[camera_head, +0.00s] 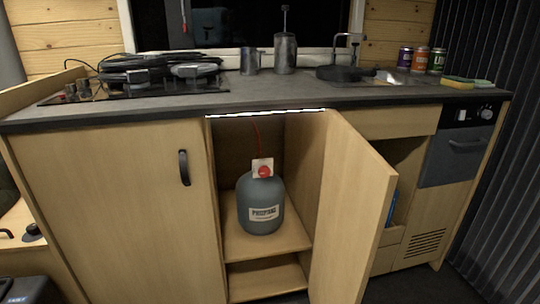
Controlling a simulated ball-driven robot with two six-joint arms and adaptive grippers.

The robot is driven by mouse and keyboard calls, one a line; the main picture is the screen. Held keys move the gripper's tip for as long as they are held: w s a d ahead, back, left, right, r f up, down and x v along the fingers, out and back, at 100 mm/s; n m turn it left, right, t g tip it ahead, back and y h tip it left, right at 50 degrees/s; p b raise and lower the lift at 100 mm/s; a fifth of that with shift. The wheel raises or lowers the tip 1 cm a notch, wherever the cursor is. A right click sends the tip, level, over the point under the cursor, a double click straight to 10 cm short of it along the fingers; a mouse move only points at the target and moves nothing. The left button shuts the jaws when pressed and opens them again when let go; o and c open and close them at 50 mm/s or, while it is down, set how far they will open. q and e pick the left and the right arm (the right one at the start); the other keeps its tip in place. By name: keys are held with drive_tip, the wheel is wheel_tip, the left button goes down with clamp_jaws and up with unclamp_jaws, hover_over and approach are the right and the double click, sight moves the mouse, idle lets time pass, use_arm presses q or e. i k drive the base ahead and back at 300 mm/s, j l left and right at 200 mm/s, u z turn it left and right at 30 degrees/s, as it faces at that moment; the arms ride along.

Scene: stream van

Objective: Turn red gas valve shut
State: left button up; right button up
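The red gas valve (264,171) is a small round red knob in front of a pale plate (257,163) at the top of a grey propane bottle (262,221). The bottle stands upright on a shelf (280,240) inside the open middle cupboard. A thin red hose (257,134) rises from the top of the bottle. The valve's turn position cannot be read from here. Neither of my grippers is in view.
The cupboard door (352,210) stands swung open to the right of the bottle. A closed door (120,205) with a black handle (184,167) is on the left. The dark countertop (270,95) overhangs the opening. The space before the bottle is clear.

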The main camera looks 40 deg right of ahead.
sight(264, 171)
drive_tip(key=k+l+z, duration=0.1)
drive_tip(key=l, duration=0.4)
drive_tip(key=k+l+z, duration=0.1)
drive_tip(key=l, duration=0.45)
drive_tip(key=k+l+z, duration=0.1)
drive_tip(key=l, duration=0.4)
drive_tip(key=k+l+z, duration=0.1)
drive_tip(key=l, duration=0.45)
drive_tip(key=j+z, duration=0.25)
drive_tip(key=j, duration=0.55)
drive_tip(key=j+z, duration=0.25)
drive_tip(key=j, duration=0.6)
drive_tip(key=i+j, duration=0.15)
drive_tip(key=j, duration=0.2)
drive_tip(key=i+j, duration=0.2)
drive_tip(key=j, duration=0.2)
drive_tip(key=i+j+z, duration=0.1)
drive_tip(key=j, duration=0.25)
